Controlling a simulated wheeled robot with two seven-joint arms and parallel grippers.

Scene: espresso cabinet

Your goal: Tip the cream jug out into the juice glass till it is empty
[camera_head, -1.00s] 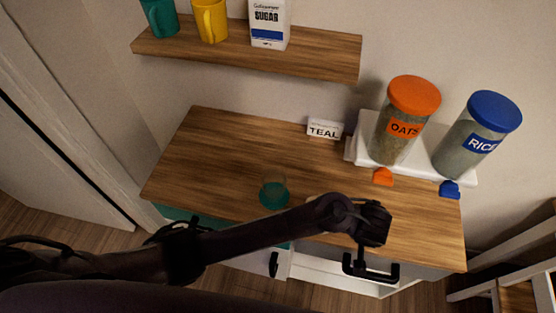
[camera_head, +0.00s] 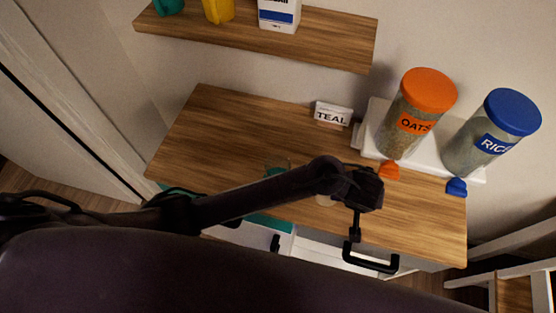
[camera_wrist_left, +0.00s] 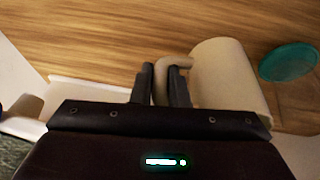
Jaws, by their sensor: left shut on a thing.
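My left gripper (camera_wrist_left: 160,86) is shut on the handle of the cream jug (camera_wrist_left: 228,76), a pale cream-coloured vessel. The inside of the jug and whether it holds liquid do not show, and I cannot tell its exact tilt. In the head view only a sliver of the jug (camera_head: 325,201) shows below my forearm. The juice glass (camera_wrist_left: 289,62) is teal; in the wrist view it is to the right of the jug, apart from it in the picture. In the head view the glass (camera_head: 277,170) is mostly hidden behind my arm. My right gripper is not in view.
The wooden top (camera_head: 225,130) is clear at its left and back. A TEAL sign (camera_head: 332,115) stands at the back. Jars of oats (camera_head: 408,118) and rice (camera_head: 487,140) stand on a white riser at right. Orange and blue clips lie before them. A shelf (camera_head: 250,35) hangs above.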

